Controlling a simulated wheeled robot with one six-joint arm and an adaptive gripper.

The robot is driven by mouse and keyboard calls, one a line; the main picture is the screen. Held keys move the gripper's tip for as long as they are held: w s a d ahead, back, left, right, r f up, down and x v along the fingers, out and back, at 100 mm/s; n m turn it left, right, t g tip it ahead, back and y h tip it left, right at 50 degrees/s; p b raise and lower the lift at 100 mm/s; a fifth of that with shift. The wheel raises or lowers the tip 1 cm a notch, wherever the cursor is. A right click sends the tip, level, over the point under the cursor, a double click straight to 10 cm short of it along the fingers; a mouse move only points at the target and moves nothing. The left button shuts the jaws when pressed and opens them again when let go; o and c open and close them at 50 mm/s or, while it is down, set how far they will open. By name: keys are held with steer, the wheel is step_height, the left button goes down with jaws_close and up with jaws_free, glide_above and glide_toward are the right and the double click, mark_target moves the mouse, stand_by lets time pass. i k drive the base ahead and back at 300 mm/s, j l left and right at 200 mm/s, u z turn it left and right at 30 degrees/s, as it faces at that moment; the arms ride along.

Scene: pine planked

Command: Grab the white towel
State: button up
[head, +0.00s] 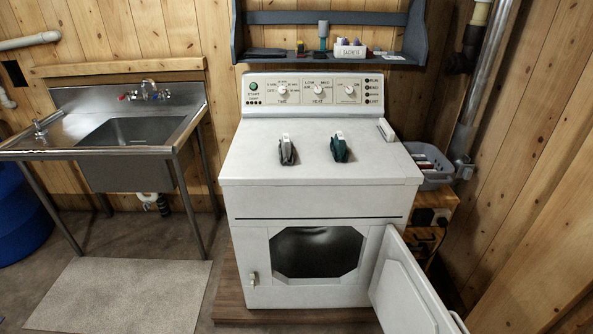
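The dryer's door (404,290) hangs open toward the front right. A control panel (345,90) and a blue shelf (270,54) stand behind the bundles. A steel sink (170,130) is at left, a grey basket (436,178) at right. A mat (120,295) lies front left.

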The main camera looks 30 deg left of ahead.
mark_target(285, 148)
steer(key=i+j+u, duration=0.1)
steer(key=u, duration=0.3)
steer(key=i+u, duration=0.35)
steer(key=u, duration=0.4)
steer(key=i+l, duration=0.05)
